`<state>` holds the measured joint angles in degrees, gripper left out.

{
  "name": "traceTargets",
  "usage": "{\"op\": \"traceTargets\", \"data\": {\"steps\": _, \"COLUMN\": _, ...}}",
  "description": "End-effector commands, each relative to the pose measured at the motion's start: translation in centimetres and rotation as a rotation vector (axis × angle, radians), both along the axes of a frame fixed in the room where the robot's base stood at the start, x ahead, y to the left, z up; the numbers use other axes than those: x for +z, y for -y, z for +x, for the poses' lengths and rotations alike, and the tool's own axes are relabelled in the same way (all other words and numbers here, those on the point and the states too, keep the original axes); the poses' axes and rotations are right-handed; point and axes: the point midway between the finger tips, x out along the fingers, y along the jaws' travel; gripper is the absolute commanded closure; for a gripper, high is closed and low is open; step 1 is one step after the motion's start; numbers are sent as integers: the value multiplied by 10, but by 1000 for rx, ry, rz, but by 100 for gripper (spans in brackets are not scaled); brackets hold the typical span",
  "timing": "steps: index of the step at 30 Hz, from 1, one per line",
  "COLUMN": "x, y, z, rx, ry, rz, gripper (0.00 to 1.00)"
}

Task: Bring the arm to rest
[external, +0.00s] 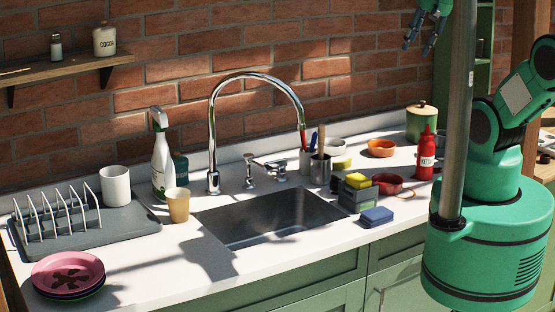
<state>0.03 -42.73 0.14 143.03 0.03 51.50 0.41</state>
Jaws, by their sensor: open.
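My gripper (422,33) is at the top right of the external view, raised well above the counter. Its fingers point down and stand apart, with nothing between them. The upper part of the gripper and some of my arm are cut off by the top edge of the view. My grey column stands just to the right of the gripper. My arm's lower links show at the far right, over my green base.
The white counter (300,262) holds a sink (262,215) with a tall tap, a dish rack (90,235), stacked plates (68,272), cups, a spray bottle (161,160), bowls, sponges and a red ketchup bottle (425,155). The air around the gripper looks clear, with a brick wall behind.

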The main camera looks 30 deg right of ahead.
Motion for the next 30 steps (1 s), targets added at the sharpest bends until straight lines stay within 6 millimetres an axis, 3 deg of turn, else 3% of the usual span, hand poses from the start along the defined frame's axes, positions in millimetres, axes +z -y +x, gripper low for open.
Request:
{"op": "traceTargets", "data": {"steps": 14, "x": -4, "y": 0, "z": -2, "rx": 8, "ry": 2, "rz": -4, "gripper": 58}}
{"op": "traceTargets", "data": {"steps": 30, "x": -68, "y": 0, "z": -2, "rx": 7, "ry": 2, "rz": -4, "gripper": 58}}
